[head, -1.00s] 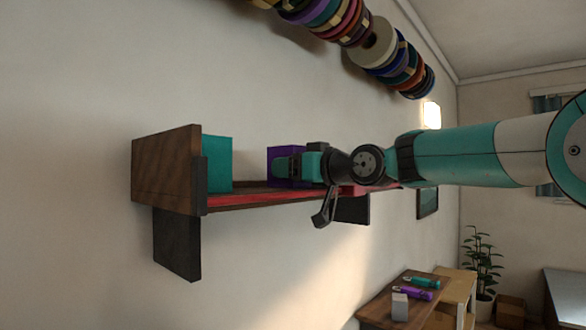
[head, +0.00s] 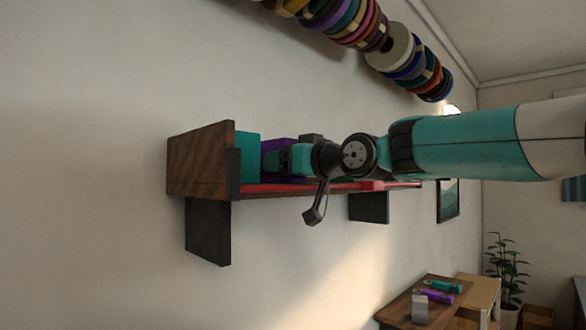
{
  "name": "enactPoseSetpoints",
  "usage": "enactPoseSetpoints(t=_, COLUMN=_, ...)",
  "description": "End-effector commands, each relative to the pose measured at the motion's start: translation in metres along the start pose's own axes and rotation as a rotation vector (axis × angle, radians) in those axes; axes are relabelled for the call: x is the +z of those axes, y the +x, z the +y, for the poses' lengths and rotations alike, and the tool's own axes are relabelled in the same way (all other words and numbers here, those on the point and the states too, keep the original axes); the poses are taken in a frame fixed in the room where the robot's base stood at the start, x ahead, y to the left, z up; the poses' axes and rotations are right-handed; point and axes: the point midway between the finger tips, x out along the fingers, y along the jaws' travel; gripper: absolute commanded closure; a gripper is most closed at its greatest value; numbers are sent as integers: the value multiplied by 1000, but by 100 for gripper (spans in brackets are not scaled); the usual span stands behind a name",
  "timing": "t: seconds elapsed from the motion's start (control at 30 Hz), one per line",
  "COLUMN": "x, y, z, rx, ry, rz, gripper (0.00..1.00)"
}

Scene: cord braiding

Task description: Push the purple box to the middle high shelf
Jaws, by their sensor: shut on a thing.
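The purple box (head: 274,146) sits on the wall shelf (head: 203,165), right beside a teal box (head: 248,147) near the shelf's left end. The two boxes look touching or almost so. My gripper (head: 284,160) reaches in from the right and is shut on the purple box. The gripper and wrist hide much of the box's front and right side, so the exact grip is partly hidden.
The shelf has a red strip (head: 275,188) along its front edge and dark brackets (head: 208,230) below. Colourful cord spools (head: 410,60) hang above. A low wooden table (head: 400,311) with small items and a plant (head: 507,265) stand at lower right.

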Motion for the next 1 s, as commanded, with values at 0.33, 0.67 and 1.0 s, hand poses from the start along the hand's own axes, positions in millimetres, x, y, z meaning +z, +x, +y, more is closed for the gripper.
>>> enactPoseSetpoints(t=0.33, x=-1, y=1, z=-7, rx=6, ry=0, rz=2, gripper=66)
enactPoseSetpoints(t=0.67, x=-1, y=1, z=-7, rx=7, ry=0, rz=2, gripper=16)
enactPoseSetpoints(t=1.0, x=0, y=-1, z=-7, rx=7, ry=0, rz=1, gripper=7)
